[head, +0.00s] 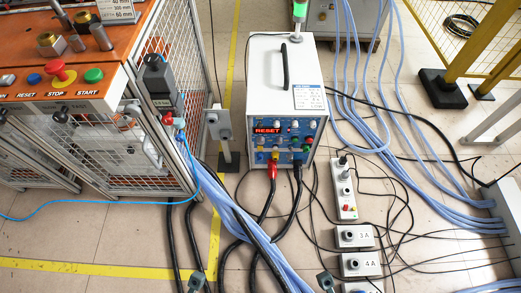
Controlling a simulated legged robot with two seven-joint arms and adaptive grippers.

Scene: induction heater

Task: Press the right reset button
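A white and blue heater box (284,85) stands on the floor in the middle, with a lit red RESET display (268,130) on its front. Small blue, yellow, red and green controls (284,152) surround the display; which of them is a reset button is too small to tell. On the orange bench at the left, a blue button (33,79) sits above a RESET label, beside the red STOP button (59,73) and green START button (93,75). My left gripper (197,281) and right gripper (326,281) show only partly at the bottom edge, apart from the heater and bench.
Thick blue hoses (250,235) and black cables run over the floor before the heater. Grey switch boxes (355,237) lie at its lower right. A wire mesh cage (150,150) stands left, a yellow fence (455,45) at upper right. A green-topped lamp (299,15) rises behind the heater.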

